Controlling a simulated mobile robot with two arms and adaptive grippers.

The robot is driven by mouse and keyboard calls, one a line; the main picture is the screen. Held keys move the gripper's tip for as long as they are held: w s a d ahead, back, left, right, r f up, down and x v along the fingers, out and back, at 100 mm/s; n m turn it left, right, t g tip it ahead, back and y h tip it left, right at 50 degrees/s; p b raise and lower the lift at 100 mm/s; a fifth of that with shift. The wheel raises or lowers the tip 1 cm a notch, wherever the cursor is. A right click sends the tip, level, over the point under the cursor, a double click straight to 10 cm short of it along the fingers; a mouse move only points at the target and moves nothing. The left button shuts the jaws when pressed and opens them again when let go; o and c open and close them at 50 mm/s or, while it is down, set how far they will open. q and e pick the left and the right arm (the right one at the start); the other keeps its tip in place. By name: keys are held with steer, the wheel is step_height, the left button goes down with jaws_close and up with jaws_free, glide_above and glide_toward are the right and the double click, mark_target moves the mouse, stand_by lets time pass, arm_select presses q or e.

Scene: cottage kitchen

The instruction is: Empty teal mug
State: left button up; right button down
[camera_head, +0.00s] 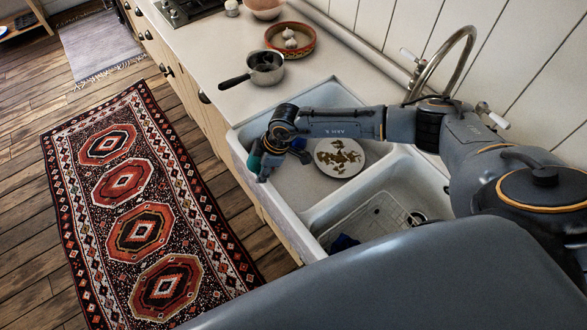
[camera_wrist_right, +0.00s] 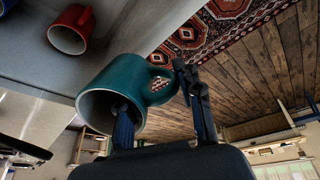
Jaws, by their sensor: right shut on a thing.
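The teal mug (camera_wrist_right: 96,77) is large in the right wrist view, its open rim and pale inside turned toward the camera. My right gripper (camera_wrist_right: 157,92) is shut on it, one finger inside the mug and the other outside by the handle. No contents show in the visible part of the inside. In the head view a small teal part of the mug (camera_head: 253,162) shows at my right gripper (camera_head: 266,168), over the front left edge of the sink (camera_head: 291,215). The gripper hides most of it. My left gripper is not in view.
A plate with brownish-green scraps (camera_head: 340,157) lies in the left basin. The right basin holds a rack (camera_head: 372,222) and a dark blue thing (camera_head: 345,243). A saucepan (camera_head: 265,66) and a red-rimmed dish (camera_head: 290,52) stand on the counter. The wrist view shows a red mug (camera_wrist_right: 72,28).

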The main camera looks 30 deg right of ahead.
steer(key=shift+s+d+r+y, duration=0.15)
steer(key=shift+d+r+y, duration=0.15)
steer(key=shift+d+y, duration=0.3)
steer(key=shift+s+d+f+t+y, duration=0.2)
steer(key=shift+d+f+t+y, duration=0.2)
steer(key=shift+y, duration=0.2)
steer(key=y, duration=0.1)
steer(key=t+y, duration=0.1)
steer(key=y, duration=0.1)
steer(key=t+y, duration=0.1)
steer(key=y, duration=0.1)
steer(key=shift+s+d+r, duration=0.1)
steer(key=shift+d+r, duration=0.15)
steer(key=shift+b, duration=0.3)
steer(key=shift+f+y, duration=0.15)
steer(key=shift+y, duration=0.25)
steer(key=shift+s+d+f+t+y+b, duration=0.1)
steer(key=shift+d+f+t+y+b, duration=0.25)
steer(key=shift+b, duration=1.25)
steer(key=shift+s+d+t+y+b, duration=0.15)
steer(key=shift+y+b, duration=0.45)
steer(key=shift+b, duration=0.95)
steer(key=shift+s+d+f+t+y+b, duration=0.1)
steer(key=shift+d+f+t+y+b, duration=0.25)
steer(key=shift+b, duration=1.25)
